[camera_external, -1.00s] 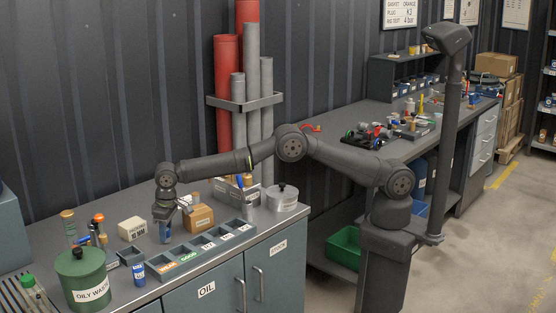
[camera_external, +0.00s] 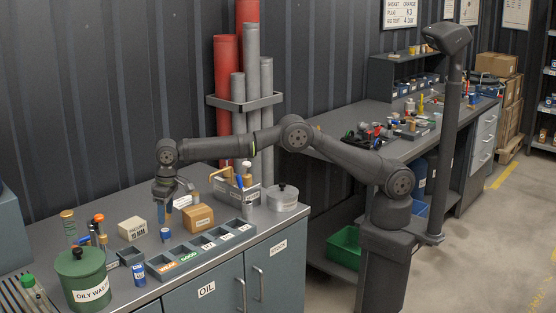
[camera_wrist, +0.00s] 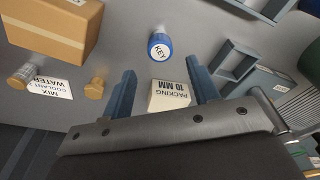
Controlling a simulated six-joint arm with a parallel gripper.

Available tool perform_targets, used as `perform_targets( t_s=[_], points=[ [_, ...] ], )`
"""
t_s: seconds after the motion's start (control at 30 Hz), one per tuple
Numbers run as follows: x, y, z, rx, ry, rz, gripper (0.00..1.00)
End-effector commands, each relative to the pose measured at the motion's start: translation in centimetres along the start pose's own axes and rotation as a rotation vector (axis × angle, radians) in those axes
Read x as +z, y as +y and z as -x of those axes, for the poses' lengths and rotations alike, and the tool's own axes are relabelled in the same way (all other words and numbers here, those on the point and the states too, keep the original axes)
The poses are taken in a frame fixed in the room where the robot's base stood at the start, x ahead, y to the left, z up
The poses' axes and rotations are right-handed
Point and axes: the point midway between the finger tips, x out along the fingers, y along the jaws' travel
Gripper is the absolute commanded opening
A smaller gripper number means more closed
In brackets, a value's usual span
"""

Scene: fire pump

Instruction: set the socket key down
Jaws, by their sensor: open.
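The socket key (camera_external: 166,235) stands on the bench top, a small blue piece between the white packing box and the divided tray.
The packing box (camera_external: 132,229) is left of the key and a brown box (camera_external: 199,218) right of it. The labelled divided tray (camera_external: 203,248) lies in front.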

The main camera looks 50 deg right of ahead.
Motion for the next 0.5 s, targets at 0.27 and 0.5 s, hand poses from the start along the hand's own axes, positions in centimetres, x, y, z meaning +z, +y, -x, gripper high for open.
perform_targets(
  t_s=[0.27, 0.5],
  points=[
    [0.0, 0.0, 3.8, 0.0, 0.0, 0.0, 0.55],
    [0.0, 0.0, 4.2, 0.0, -0.001, 0.0, 0.55]
  ],
)
